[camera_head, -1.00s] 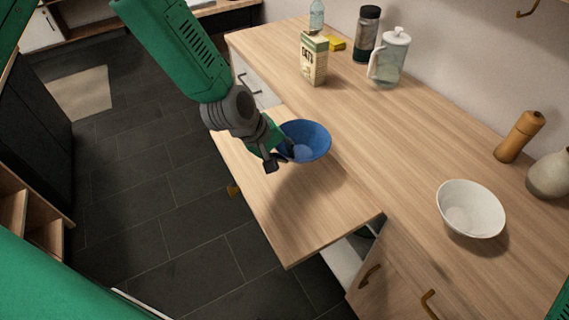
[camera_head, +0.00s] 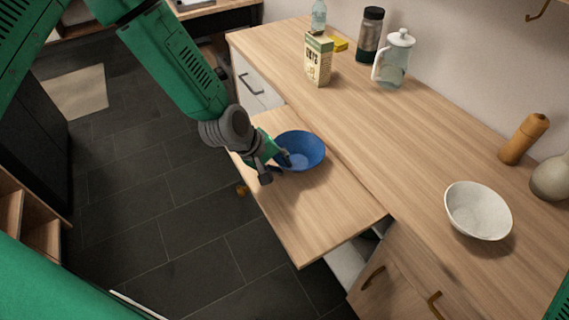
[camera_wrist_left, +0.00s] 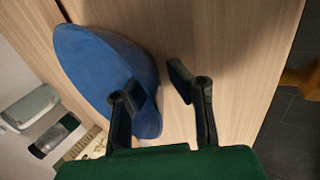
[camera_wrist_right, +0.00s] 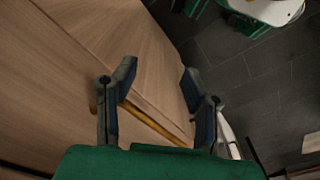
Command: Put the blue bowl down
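The blue bowl (camera_head: 304,147) stands upright on the lower pull-out wooden board (camera_head: 318,217), close to the counter's edge, with its shadow close beneath it. My left gripper (camera_head: 275,165) is at the bowl's near-left rim. In the left wrist view, its fingers (camera_wrist_left: 160,90) are spread apart, one over the blue bowl (camera_wrist_left: 95,65) and one outside it above the wood, with a gap at the rim. In the right wrist view, my right gripper (camera_wrist_right: 157,85) is open and empty above the wooden front and a brass handle.
A white bowl (camera_head: 478,211) stands on the counter (camera_head: 395,143) at right. A carton (camera_head: 318,60), pitcher (camera_head: 394,60), dark-lidded jar (camera_head: 369,36) and bottle (camera_head: 319,15) stand at the back. A wooden mill (camera_head: 524,139) and a vase (camera_head: 551,178) stand far right. The board's front half is clear.

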